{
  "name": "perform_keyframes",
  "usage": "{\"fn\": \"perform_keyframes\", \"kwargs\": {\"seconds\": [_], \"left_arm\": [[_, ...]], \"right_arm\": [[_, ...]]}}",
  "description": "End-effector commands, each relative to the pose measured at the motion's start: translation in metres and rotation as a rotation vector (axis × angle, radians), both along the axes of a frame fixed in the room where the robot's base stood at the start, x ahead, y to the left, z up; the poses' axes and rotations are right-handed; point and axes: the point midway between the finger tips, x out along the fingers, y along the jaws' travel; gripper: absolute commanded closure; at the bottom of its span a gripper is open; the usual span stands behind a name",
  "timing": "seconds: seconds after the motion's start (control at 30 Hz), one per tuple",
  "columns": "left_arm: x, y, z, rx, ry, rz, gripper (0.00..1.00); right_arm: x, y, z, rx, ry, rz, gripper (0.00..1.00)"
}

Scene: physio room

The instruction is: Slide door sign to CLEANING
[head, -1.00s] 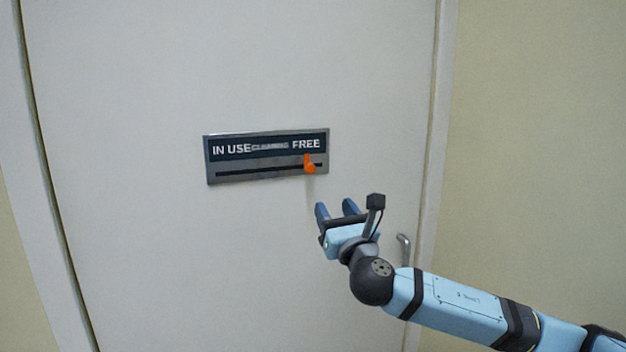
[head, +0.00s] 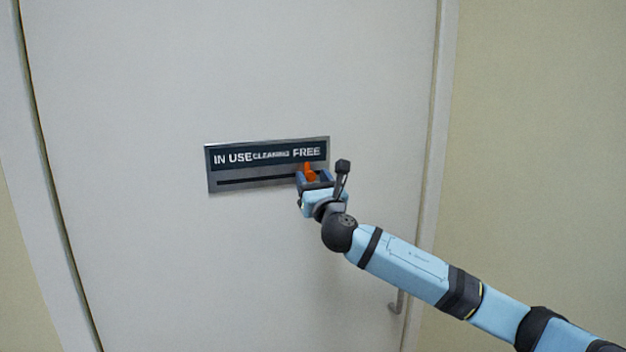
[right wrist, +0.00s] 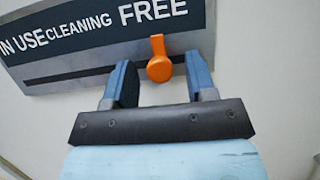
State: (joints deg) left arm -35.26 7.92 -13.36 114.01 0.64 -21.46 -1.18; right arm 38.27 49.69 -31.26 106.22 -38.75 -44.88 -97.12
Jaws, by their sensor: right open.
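The door sign (head: 228,172) is a grey plate on the white door with the words IN USE, CLEANING and FREE above a dark slot. It also shows in the right wrist view (right wrist: 70,45). The orange slider knob (head: 310,174) is at the slot's right end, under FREE; its pointer is up. In the right wrist view the knob (right wrist: 159,66) sits between the two blue fingers of my right gripper (right wrist: 160,82), with a gap on each side. My right gripper (head: 314,178) is open around the knob. My left gripper is not in view.
The closed white door (head: 150,260) fills most of the head view. A grey door handle (head: 398,302) is at lower right, below my right arm. The door frame and a beige wall (head: 540,130) are on the right.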

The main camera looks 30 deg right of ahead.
Motion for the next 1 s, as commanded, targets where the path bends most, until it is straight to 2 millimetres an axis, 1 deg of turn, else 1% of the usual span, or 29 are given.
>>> {"fn": "perform_keyframes", "kwargs": {"seconds": [0.1, 0.13, 0.33, 0.47, 0.57, 0.8, 0.9, 1.0], "left_arm": [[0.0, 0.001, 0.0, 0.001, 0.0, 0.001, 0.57], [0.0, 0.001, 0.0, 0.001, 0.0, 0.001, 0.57], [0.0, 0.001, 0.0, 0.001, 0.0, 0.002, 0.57], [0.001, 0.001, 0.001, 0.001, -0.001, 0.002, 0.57], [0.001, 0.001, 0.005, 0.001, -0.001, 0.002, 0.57], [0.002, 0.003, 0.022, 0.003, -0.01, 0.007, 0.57], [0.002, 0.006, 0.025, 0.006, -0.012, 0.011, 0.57], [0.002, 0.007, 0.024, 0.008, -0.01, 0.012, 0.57]], "right_arm": [[0.0, 0.0, 0.0, 0.0, 0.0, 0.0, 0.49], [0.0, 0.0, 0.0, 0.0, 0.0, 0.0, 0.53], [0.0, 0.0, 0.0, 0.0, 0.0, 0.0, 0.99], [0.0, 0.0, 0.0, 0.0, 0.0, 0.0, 1.0], [0.002, 0.01, 0.001, 0.002, 0.001, 0.002, 1.0], [0.015, 0.063, 0.002, 0.004, 0.001, 0.005, 1.0], [0.018, 0.077, 0.001, 0.003, 0.001, 0.003, 1.0], [0.02, 0.083, 0.0, 0.0, 0.001, 0.001, 1.0]]}}
